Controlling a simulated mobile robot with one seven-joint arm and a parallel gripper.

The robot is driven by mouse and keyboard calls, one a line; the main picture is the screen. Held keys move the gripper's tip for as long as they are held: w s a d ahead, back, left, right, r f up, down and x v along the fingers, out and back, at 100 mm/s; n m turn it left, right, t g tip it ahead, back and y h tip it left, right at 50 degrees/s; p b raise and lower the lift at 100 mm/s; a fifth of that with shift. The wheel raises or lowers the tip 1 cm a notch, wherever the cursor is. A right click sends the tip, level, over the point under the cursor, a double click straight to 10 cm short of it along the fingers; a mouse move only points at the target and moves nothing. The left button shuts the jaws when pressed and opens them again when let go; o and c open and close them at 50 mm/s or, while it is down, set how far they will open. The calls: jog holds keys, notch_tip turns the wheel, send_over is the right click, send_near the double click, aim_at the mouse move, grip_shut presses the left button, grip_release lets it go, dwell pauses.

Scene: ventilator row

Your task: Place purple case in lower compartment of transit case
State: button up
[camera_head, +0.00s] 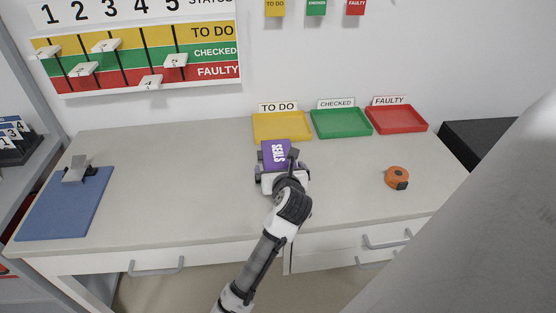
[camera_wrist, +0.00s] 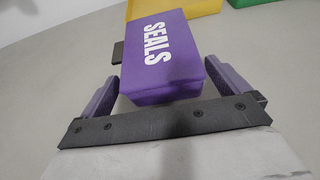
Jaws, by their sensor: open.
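The purple case (camera_head: 275,153), marked SEALS in white, is on the worktop in front of the yellow tray. It also shows in the wrist view (camera_wrist: 165,60), at the upper middle. My gripper (camera_head: 277,164) is open at the case's near end. In the wrist view its two fingers (camera_wrist: 165,88) stand on either side of the near part of the case, with a visible gap on the left; contact on the right is unclear. No transit case with compartments can be made out. A black box (camera_head: 485,142) at the right is partly hidden by a grey shape.
Yellow (camera_head: 281,127), green (camera_head: 341,123) and red (camera_head: 397,120) trays line the back of the worktop. An orange tape measure (camera_head: 397,178) lies right of my gripper. A blue clipboard (camera_head: 65,205) lies at the left. The worktop between clipboard and gripper is clear.

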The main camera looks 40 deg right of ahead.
jog(key=shift+p+x, duration=0.35)
jog(key=shift+x, duration=1.4)
jog(key=c, duration=0.9)
jog(key=shift+c, duration=1.1)
